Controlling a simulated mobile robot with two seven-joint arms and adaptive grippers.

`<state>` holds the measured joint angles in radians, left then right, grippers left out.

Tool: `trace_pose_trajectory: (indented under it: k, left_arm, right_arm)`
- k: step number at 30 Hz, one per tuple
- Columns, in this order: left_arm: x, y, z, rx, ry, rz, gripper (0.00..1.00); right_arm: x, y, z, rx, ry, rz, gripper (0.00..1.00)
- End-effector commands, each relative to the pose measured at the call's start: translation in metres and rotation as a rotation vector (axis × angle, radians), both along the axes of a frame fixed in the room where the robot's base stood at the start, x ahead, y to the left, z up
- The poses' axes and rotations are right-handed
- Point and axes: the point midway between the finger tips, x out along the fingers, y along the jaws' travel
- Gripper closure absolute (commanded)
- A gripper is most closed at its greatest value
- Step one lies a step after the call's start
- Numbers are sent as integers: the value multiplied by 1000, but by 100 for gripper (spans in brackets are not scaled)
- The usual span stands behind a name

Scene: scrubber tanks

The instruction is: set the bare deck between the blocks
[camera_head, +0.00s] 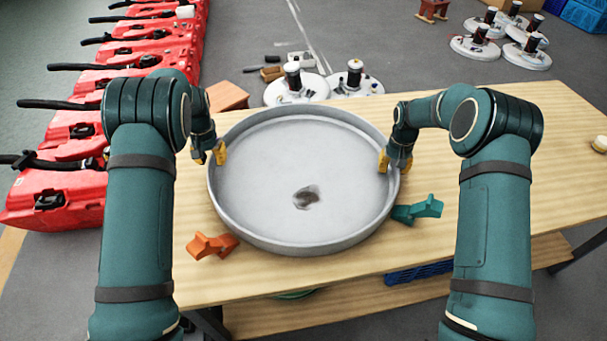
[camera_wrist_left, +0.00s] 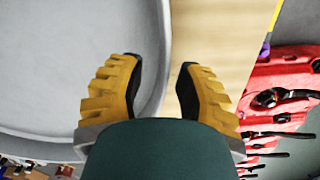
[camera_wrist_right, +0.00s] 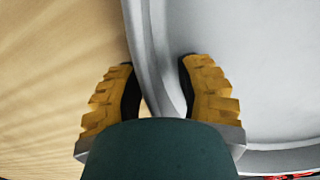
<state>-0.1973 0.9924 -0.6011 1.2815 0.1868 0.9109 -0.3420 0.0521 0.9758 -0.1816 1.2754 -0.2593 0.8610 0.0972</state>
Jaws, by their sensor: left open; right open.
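The deck, a wide round grey pan with a raised rim (camera_head: 270,165), lies on the wooden table, with a dark patch on its floor. An orange block (camera_head: 213,246) lies by its front left edge and a teal block (camera_head: 418,209) by its right edge; I cannot tell whether they touch it. My left gripper (camera_head: 219,155) is open at the left rim; in the left wrist view the deck's rim (camera_wrist_left: 163,60) passes between the fingers. My right gripper (camera_head: 383,162) is open at the right rim; in the right wrist view the rim (camera_wrist_right: 160,60) runs between the fingers.
Red tanks (camera_head: 60,190) line the floor at left. Two white round units (camera_head: 296,88) stand behind the table, with several more (camera_head: 480,45) at back right. The table's right part (camera_head: 500,190) is mostly clear.

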Motion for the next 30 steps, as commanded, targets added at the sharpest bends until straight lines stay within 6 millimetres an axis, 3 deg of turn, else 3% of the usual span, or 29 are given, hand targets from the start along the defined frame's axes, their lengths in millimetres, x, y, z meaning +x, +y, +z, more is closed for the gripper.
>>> trace_pose_trajectory:
  k: [3,9,17,23,30]
  left_arm:
    - [1,0,28,-1,-5,0,66]
    - [0,0,63,0,-4,1,66]
    - [0,0,81,0,0,1,66]
    - [0,0,82,0,0,1,66]
    - [0,0,82,0,0,1,66]
  right_arm:
    - [0,0,0,0,0,0,66]
    - [0,0,0,0,0,0,66]
    - [0,0,2,0,-1,0,66]
    - [1,0,27,0,-3,0,66]
    - [1,0,76,0,-5,0,66]
